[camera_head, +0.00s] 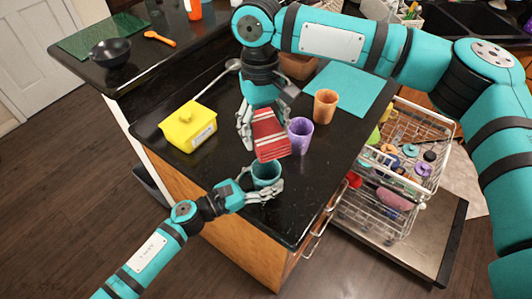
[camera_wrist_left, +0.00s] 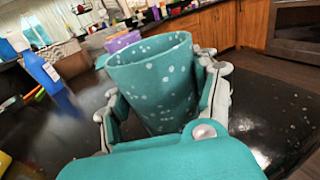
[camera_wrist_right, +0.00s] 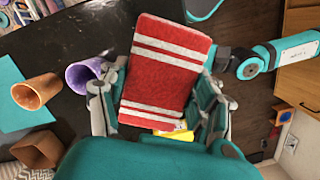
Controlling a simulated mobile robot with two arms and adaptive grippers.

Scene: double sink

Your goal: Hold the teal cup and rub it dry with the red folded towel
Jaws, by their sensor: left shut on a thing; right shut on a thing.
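The teal cup (camera_head: 266,172) stands upright near the front edge of the black counter. My left gripper (camera_head: 250,188) is shut around its sides. In the left wrist view the teal cup (camera_wrist_left: 155,85) is dotted with pale drops and sits between the fingers. The red folded towel (camera_head: 270,134) with white stripes is held by my right gripper (camera_head: 265,115), which is shut on it, just behind and above the cup. In the right wrist view the towel (camera_wrist_right: 165,75) lies between both fingers and hides the teal cup. I cannot tell whether towel and cup touch.
A yellow box (camera_head: 188,127) is at the left. An open dishwasher rack (camera_head: 400,160) with dishes is at the right.

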